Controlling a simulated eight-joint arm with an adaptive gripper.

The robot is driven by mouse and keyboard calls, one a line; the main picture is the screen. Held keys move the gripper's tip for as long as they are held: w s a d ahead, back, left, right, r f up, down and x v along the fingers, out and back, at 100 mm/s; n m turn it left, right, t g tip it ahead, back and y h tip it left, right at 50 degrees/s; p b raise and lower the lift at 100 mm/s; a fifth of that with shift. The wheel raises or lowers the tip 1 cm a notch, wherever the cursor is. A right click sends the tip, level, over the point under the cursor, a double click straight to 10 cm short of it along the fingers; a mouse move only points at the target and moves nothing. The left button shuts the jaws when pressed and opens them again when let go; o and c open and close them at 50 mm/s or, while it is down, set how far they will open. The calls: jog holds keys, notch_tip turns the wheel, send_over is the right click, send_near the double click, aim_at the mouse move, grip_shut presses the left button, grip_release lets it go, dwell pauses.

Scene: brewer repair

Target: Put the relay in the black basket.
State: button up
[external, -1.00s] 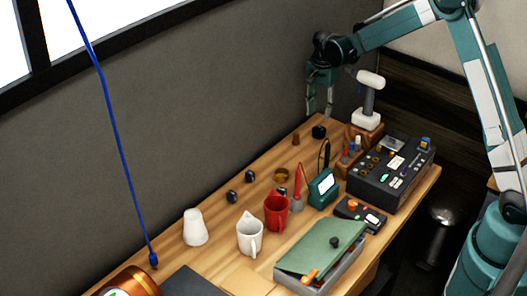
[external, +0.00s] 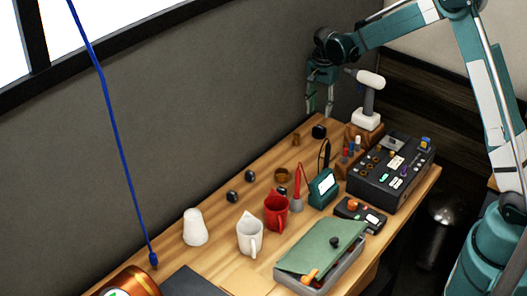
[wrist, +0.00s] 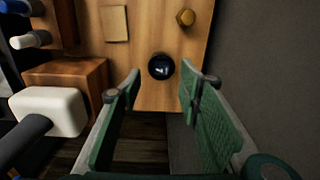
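My gripper (external: 319,110) hangs above the far end of the wooden bench. In the wrist view my gripper (wrist: 160,82) is open, with nothing between its fingers. A small dark rounded knob (wrist: 161,66) lies on the bench below and beyond the fingertips; it also shows in the external view (external: 319,131). I cannot tell whether it is the relay. A small blue piece (external: 425,143) stands on the far right corner of the black control box (external: 374,185); its identity is also unclear. A dark bin-like container (external: 437,230) stands on the floor right of the bench, possibly the black basket.
A grey wall (external: 200,110) runs along the left.

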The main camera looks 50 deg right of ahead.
jog(key=s+a+r+n+t+b, duration=0.3)
jog(key=s+a+r+n+b, duration=0.35)
jog(key=s+a+r, duration=0.95)
jog(key=s+a+f+n+t+b, duration=0.1)
jog(key=s+a+n, duration=0.1)
jog(key=s, duration=0.7)
jog(key=s+a+f+n+t+b, duration=0.1)
jog(key=s+a+f+n+b, duration=0.1)
jog(key=s+n, duration=0.3)
jog(key=s+a+f+n+t+b, duration=0.1)
jog(key=s+a+n, duration=0.3)
jog(key=s, duration=0.9)
jog(key=shift+s+a+f+t, duration=0.25)
jog(key=shift+s+t, duration=0.1)
jog(key=shift+t, duration=0.15)
